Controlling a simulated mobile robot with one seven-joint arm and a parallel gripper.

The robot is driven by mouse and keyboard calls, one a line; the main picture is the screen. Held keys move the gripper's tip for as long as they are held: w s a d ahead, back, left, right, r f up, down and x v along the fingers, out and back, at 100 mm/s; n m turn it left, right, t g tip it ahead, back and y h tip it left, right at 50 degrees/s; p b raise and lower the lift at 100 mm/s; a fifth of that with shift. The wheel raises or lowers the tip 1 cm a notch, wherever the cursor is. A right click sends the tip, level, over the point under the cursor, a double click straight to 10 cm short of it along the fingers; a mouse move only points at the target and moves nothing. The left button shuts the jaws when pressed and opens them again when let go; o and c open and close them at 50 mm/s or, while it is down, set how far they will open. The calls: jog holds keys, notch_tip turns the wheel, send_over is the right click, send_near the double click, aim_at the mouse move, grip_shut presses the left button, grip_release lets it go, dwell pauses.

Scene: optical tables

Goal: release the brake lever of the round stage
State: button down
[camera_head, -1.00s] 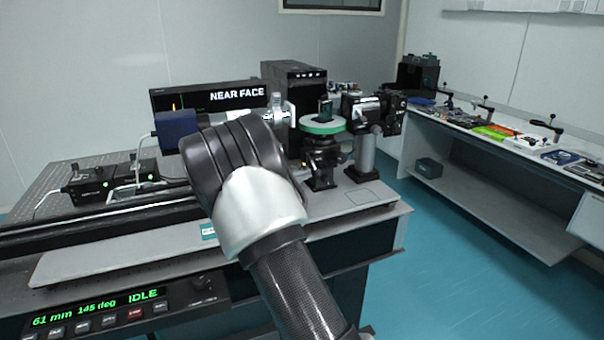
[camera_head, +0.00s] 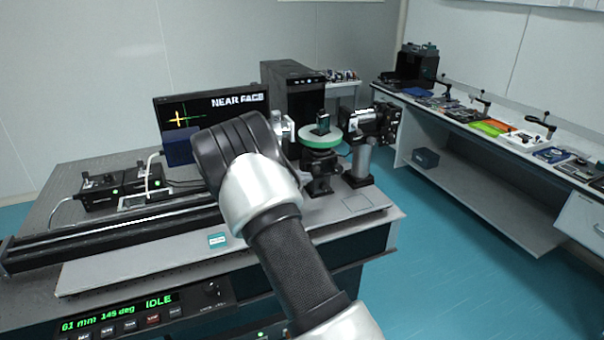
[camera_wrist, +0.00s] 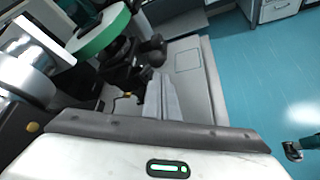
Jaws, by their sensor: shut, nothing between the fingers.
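The round stage (camera_head: 322,136) has a green rim and stands on a black mount on the optical table, with a small dark block on top. In the wrist view its green rim (camera_wrist: 102,32) is at the upper left. A black knobbed part (camera_wrist: 151,48) sticks out beside the mount below the rim; I cannot tell for sure whether it is the brake lever. My gripper (camera_wrist: 164,80) is shut and empty, its pale fingers low and to the right of the mount, seemingly apart from the knob. In the head view my wrist hides the fingers.
A silver-black optical unit (camera_head: 370,124) on a post stands right of the stage. A monitor (camera_head: 212,103) reads "NEAR FACE". The front panel (camera_head: 135,312) reads 61 mm, 145 deg, IDLE. A side bench (camera_head: 480,125) carries tools. The teal floor (camera_head: 430,250) between is clear.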

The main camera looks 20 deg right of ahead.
jog(key=shift+a+r+p, duration=0.1)
jog(key=shift+r+p, duration=0.3)
jog(key=shift+r, duration=0.4)
